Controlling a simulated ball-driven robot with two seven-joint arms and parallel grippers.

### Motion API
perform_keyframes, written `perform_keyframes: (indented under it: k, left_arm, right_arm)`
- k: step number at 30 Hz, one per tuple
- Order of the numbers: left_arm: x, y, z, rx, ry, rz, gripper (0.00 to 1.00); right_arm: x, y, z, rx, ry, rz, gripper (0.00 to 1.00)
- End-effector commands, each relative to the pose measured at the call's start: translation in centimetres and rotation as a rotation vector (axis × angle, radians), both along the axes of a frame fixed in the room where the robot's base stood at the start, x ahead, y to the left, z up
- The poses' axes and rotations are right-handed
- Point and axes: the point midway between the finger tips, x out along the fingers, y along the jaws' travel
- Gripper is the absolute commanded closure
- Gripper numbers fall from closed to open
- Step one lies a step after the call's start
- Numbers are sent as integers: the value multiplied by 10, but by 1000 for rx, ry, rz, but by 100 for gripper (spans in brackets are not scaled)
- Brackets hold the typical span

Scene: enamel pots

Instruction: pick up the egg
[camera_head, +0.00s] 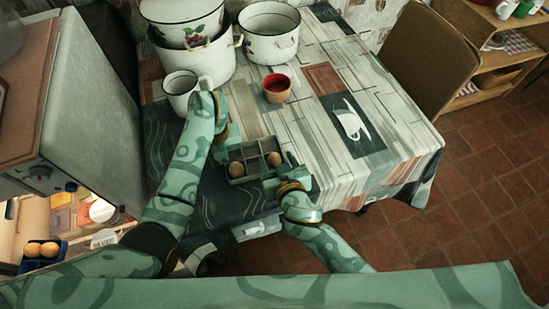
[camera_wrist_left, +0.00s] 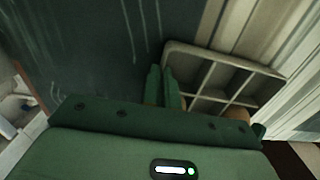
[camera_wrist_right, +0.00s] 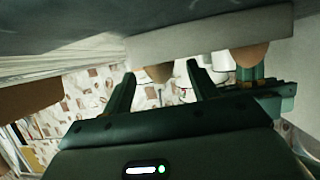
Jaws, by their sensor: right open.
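A grey divided tray (camera_head: 256,176) lies on the table's near part and holds two brown eggs, a left egg (camera_head: 237,169) and a right egg (camera_head: 274,159). My right gripper (camera_head: 278,168) is open at the tray's right side, close to the right egg. In the right wrist view, one egg (camera_wrist_right: 158,73) shows between the open fingers and another egg (camera_wrist_right: 250,55) lies to the right. My left gripper (camera_head: 222,142) is beside the tray's left side. Its fingers (camera_wrist_left: 163,85) look shut and empty. An egg (camera_wrist_left: 237,113) there is partly hidden by my gripper body.
A white mug (camera_head: 181,92), a red cup (camera_head: 277,88) and enamel pots (camera_head: 270,46) stand farther back on the table (camera_head: 320,120). A blue carton (camera_head: 28,266) with more eggs sits in the open fridge at lower left. The table's right part is clear.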

Motion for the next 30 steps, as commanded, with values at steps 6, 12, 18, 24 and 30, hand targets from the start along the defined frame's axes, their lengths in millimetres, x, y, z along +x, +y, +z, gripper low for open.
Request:
perform_keyframes:
  k: [6,12,18,24,30]
  left_arm:
    - [0,0,0,0,0,0,100]
    - [0,0,0,0,0,0,100]
    - [0,0,0,0,0,0,100]
    - [0,0,0,0,0,0,100]
    - [0,0,0,0,0,0,100]
  right_arm:
    - [1,0,0,1,0,0,44]
    - [0,0,0,1,0,0,74]
    - [0,1,0,2,-1,1,74]
    - [1,1,19,4,-4,-1,74]
    - [1,1,65,5,-4,-1,74]
